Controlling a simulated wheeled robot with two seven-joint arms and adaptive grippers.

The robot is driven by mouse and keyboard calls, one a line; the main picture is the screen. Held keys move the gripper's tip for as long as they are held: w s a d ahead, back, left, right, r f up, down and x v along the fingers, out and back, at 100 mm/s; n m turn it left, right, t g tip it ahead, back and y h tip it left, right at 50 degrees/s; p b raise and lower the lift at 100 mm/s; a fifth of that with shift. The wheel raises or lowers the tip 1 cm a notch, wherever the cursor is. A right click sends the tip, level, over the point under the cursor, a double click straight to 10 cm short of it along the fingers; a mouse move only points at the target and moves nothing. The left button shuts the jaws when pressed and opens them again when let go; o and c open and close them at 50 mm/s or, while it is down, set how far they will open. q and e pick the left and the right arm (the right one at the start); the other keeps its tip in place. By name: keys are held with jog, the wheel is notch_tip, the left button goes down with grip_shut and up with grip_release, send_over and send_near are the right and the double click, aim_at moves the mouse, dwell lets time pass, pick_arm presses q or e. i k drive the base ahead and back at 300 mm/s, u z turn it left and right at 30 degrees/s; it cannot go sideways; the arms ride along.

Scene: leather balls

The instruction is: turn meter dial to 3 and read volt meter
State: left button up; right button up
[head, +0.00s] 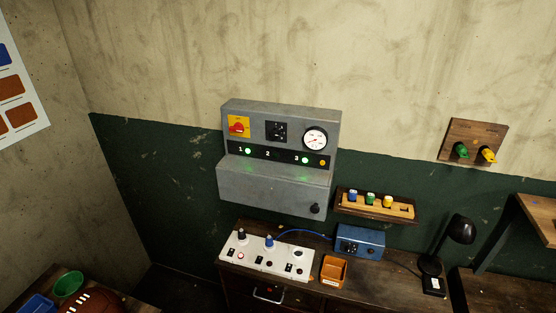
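A grey metal panel (275,187) stands against the wall in the middle of the head view. Its top face carries a red switch on a yellow plate (238,127), a black square fitting (276,131) and a round white gauge (315,139) with a dark needle; the reading is too small to tell. A black strip below shows the numbers 1, 2 and 3, with green lights lit at 1 (248,151) and 3 (305,160). A black knob (314,208) sits at the panel's lower right. I cannot tell which is the meter dial. Neither gripper is in view.
A white control box (266,262) with knobs, a blue box (360,242) with a cable, an orange tray (334,271) and a black lamp (460,230) stand on the wooden bench. A rack of coloured plugs (378,205) and a plaque (474,141) are on the wall.

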aim_at(275, 133)
jog(key=i, duration=0.35)
jog(key=u, duration=1.05)
